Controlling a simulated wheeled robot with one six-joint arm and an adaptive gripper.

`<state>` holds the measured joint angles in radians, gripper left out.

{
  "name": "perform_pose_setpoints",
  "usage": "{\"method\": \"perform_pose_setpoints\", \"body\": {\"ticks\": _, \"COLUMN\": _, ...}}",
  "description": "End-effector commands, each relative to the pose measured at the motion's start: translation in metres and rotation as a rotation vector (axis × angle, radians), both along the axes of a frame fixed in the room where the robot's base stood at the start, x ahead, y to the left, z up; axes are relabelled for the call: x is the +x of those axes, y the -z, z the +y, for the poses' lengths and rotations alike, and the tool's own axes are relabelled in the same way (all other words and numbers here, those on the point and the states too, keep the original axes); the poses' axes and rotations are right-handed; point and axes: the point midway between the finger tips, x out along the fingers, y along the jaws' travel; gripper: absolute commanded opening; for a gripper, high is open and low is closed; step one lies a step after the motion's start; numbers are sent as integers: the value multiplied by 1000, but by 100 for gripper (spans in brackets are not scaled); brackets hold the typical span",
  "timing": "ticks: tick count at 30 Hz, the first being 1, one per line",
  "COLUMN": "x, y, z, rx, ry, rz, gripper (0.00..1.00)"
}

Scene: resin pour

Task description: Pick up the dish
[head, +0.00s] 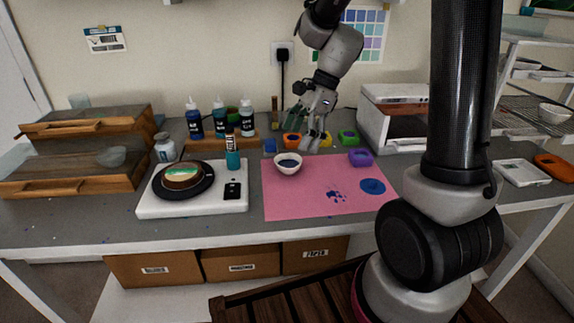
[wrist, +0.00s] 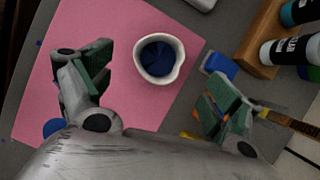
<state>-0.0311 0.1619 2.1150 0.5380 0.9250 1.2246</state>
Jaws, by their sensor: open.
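The dish is a small white bowl with a pouring lip and dark blue contents. It stands upright on the pink mat's back left part in the head view (head: 288,170). In the wrist view the dish (wrist: 177,77) lies ahead of and between my spread fingers. My gripper (head: 309,125) is open, above and behind the dish, a little to its right. Its green-padded fingers also show in the wrist view (wrist: 160,90). Nothing is between them, and I see no contact with the dish.
The pink mat (head: 290,205) has blue spills and a blue disc (head: 372,186). A purple cup (head: 360,157) sits at its right back edge. Bottles on a wooden rack (head: 205,144) and a white scale (head: 200,207) stand left.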

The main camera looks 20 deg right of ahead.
Motion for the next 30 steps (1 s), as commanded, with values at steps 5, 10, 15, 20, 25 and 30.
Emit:
{"method": "perform_pose_setpoints", "body": {"ticks": 5, "x": 0, "y": 9, "z": 4, "rx": 0, "ry": 35, "rz": 18, "gripper": 91}}
{"method": "perform_pose_setpoints", "body": {"ticks": 10, "x": 0, "y": 29, "z": 12, "rx": -1, "ry": 33, "rz": 18, "gripper": 91}}
{"method": "perform_pose_setpoints", "body": {"ticks": 15, "x": 0, "y": 54, "z": 22, "rx": -1, "ry": 32, "rz": 21, "gripper": 91}}
{"method": "perform_pose_setpoints", "body": {"ticks": 20, "x": 1, "y": 70, "z": 29, "rx": -1, "ry": 33, "rz": 16, "gripper": 91}}
{"method": "perform_pose_setpoints", "body": {"ticks": 25, "x": 1, "y": 72, "z": 30, "rx": -1, "ry": 33, "rz": 15, "gripper": 91}}
{"method": "perform_pose_setpoints", "body": {"ticks": 30, "x": 1, "y": 72, "z": 30, "rx": -1, "ry": 33, "rz": 15, "gripper": 74}}
